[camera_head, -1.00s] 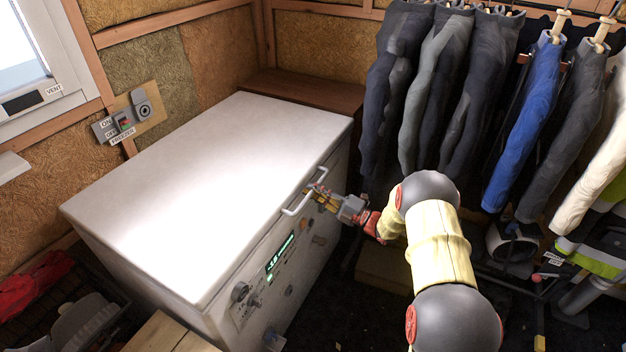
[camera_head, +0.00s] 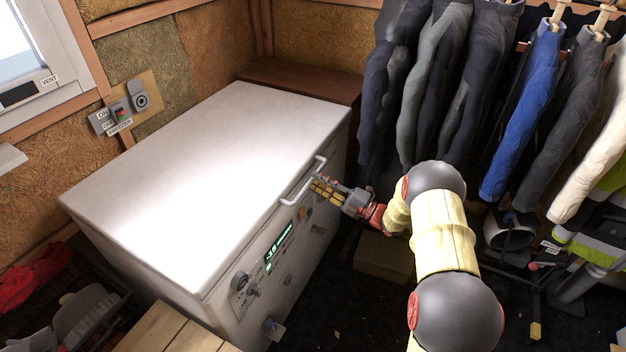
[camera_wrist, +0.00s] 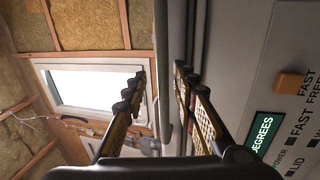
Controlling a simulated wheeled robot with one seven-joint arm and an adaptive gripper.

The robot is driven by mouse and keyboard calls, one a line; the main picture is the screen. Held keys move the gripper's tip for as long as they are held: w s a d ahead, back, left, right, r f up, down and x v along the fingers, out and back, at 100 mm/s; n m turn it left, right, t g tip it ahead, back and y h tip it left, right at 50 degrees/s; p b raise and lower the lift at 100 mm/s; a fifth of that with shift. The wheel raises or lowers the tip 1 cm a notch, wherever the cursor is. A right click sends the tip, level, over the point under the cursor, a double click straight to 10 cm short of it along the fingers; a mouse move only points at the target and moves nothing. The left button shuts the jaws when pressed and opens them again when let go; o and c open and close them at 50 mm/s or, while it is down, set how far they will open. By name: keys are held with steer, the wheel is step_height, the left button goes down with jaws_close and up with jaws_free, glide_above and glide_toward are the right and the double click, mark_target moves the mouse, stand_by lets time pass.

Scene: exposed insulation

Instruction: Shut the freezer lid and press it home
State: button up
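The white chest freezer (camera_head: 235,320) stands at the left in the head view, its broad lid (camera_head: 190,165) lying down flat over it. Whether the lid is fully seated is too fine to tell. A pale bar handle (camera_head: 292,196) is on the lid's front edge. My gripper (camera_head: 318,188) is right at the handle, on its outer side. In the wrist view my gripper (camera_wrist: 160,95) is open, its two fingers apart.
The freezer front has a lit green display (camera_head: 279,246) and knobs. A freezer switch (camera_head: 122,112) is on the wall behind. Clothes (camera_head: 530,120) hang at the right. A cardboard box (camera_head: 383,257) sits on the floor under my arm; wooden slats (camera_head: 165,330) lie front left.

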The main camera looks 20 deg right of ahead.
steer(key=v, duration=0.9)
steer(key=shift+s+d, duration=0.15)
steer(key=shift+d, duration=0.05)
